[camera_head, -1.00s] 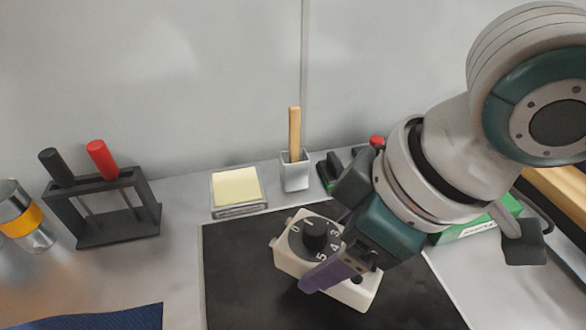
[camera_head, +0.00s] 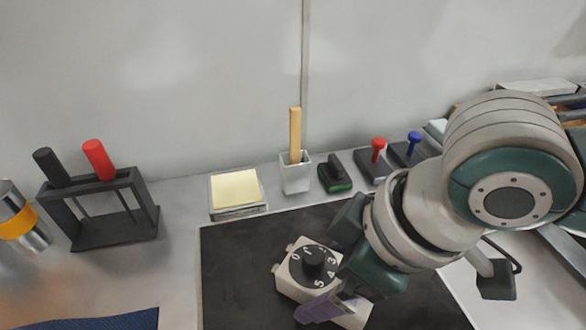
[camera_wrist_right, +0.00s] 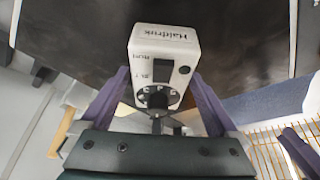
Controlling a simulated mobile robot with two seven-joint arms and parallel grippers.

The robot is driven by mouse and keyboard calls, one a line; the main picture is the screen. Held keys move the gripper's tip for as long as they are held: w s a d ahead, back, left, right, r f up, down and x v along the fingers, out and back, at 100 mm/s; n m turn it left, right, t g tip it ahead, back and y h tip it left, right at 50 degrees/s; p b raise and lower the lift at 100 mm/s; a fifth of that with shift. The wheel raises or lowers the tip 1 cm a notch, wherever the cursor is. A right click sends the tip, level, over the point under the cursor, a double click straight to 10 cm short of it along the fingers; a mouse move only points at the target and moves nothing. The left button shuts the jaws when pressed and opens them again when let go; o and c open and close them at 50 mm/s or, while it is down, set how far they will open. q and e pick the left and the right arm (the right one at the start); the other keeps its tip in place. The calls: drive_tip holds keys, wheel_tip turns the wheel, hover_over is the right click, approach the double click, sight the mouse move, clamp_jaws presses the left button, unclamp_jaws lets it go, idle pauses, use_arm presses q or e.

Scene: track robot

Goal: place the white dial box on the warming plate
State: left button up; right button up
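The white dial box (camera_head: 288,284) has a black numbered dial and is tilted in the head view. My right gripper (camera_head: 335,308) is shut on it, with purple fingers along its two sides; part of the box is hidden behind the gripper. In the right wrist view the box (camera_wrist_right: 165,45) sits between both fingers of the gripper (camera_wrist_right: 160,85). It is over a large dark flat surface (camera_head: 235,285); I cannot tell whether it touches. I cannot tell for certain which thing is the warming plate. A purple piece like my left gripper's finger (camera_wrist_right: 300,152) shows at the wrist view's lower right.
A yellow-topped square pad (camera_head: 237,190), a white cup (camera_head: 296,178) with a wooden handle and a green-based block (camera_head: 334,176) line the back. A black rack (camera_head: 100,210) with red and black handles, a metal cylinder (camera_head: 22,225) and blue cloth (camera_head: 90,321) are left.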

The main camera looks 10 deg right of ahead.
drive_tip(key=shift+o, duration=0.2)
drive_tip(key=shift+r, duration=0.3)
drive_tip(key=p+v, duration=0.3)
drive_tip(key=v, duration=0.8)
drive_tip(key=shift+w+p, duration=0.1)
drive_tip(key=shift+p, duration=0.25)
drive_tip(key=shift+s+a+r, duration=0.3)
drive_tip(key=shift+a, duration=0.05)
drive_tip(key=s+d+f+m+h, duration=0.3)
drive_tip(key=s+d+f+m, duration=0.1)
drive_tip(key=s+d+m, duration=0.3)
drive_tip(key=shift+s, duration=1.1)
